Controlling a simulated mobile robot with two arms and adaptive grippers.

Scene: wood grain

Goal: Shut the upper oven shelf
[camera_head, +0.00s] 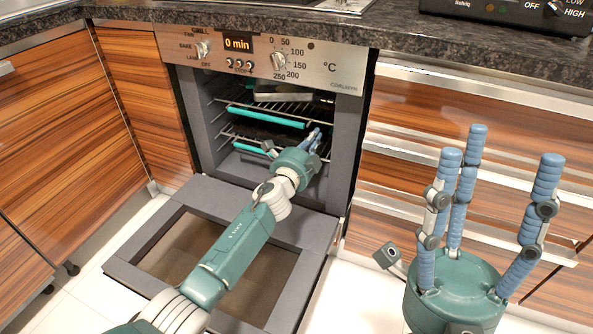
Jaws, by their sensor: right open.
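The oven (345,150) stands open under the counter, its door (150,235) folded down flat. The upper oven shelf is a wire rack with a teal front bar (265,117), inside the cavity. How far it is drawn out is hard to tell. A lower shelf with a teal bar (248,148) is below it. My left gripper (297,142) reaches over the door to the cavity's right side, by the lower shelf and below the upper bar. Its palm hides part of its fingers and of the lower shelf. My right gripper (497,150) is open and empty, fingers upward, right of the oven.
A light-coloured tray (283,93) is at the back of the upper shelf. The control panel (240,52) has knobs above the cavity. Wooden cabinets (60,120) flank the oven. A dark counter (400,40) overhangs it. White floor tiles (60,300) are clear at left.

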